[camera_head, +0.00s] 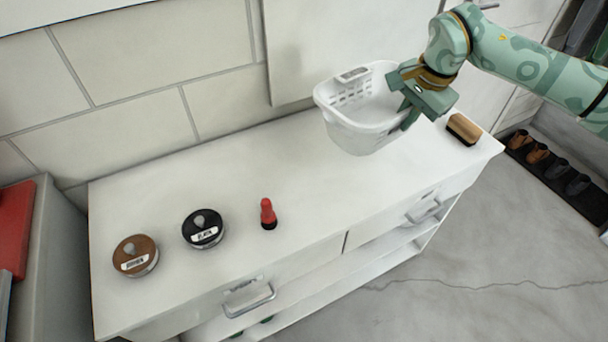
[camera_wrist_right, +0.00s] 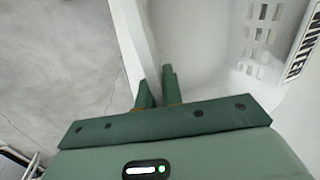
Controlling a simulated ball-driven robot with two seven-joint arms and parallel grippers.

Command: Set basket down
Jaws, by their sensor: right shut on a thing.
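A white basket (camera_head: 362,115) with slotted walls and a small label is at the back of the white cabinet top (camera_head: 310,190) in the head view. My right gripper (camera_head: 408,100) is shut on the basket's right rim. In the right wrist view the two green fingers of my right gripper (camera_wrist_right: 158,88) close on the rim, and the slotted basket wall (camera_wrist_right: 225,85) fills the right side. The basket looks roughly upright; whether its bottom touches the cabinet top cannot be told. My left gripper is not in view.
A brush (camera_head: 463,129) lies on the cabinet top right of the basket. A red-topped item (camera_head: 268,213), a black tin (camera_head: 203,229) and a brown tin (camera_head: 135,256) stand toward the left. A tiled wall is behind. Shoes (camera_head: 538,153) sit on a floor mat at right.

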